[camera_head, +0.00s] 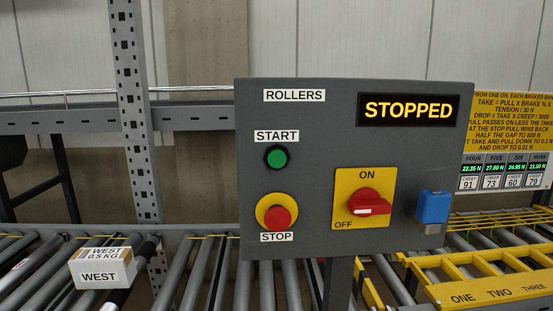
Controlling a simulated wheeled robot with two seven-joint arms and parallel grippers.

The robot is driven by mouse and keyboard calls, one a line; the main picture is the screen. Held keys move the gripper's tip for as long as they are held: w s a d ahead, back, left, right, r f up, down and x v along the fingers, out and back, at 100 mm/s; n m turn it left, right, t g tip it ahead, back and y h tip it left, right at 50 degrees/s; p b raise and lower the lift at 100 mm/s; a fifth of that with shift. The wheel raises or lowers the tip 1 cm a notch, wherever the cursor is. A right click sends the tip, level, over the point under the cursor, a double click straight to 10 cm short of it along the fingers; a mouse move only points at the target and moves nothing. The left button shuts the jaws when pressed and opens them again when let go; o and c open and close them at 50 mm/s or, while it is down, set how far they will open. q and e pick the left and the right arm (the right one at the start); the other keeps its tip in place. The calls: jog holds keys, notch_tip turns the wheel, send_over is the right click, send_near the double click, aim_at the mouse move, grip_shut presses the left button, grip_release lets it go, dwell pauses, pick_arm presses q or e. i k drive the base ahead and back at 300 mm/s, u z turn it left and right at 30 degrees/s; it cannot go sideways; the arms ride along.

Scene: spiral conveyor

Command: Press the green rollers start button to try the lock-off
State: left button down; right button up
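The grey rollers control panel (330,110) stands upright in the middle of the head view. The green start button (276,157) sits in a black ring under the START label, at the panel's left. The display (408,108) reads STOPPED. Below start is the red stop button (277,218) on a yellow ring. The red rotary switch (368,203) is on a yellow plate marked ON and OFF; its white-marked handle lies roughly sideways. A blue padlock-like block (433,206) hangs at the panel's right. Neither gripper shows in the view.
Roller conveyors (205,270) run below and behind the panel. A carton marked WEST 0.5 KG (102,275) sits on the left rollers. A perforated grey post (135,110) stands at left. A yellow rack (490,287) marked ONE TWO THREE and a yellow sign (510,120) are at right.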

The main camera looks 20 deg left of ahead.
aim_at(278, 158)
jog(key=u, duration=2.1)
jog(key=k, duration=0.95)
jog(key=z, duration=1.3)
jog(key=i, duration=0.5)
jog(key=z, duration=0.05)
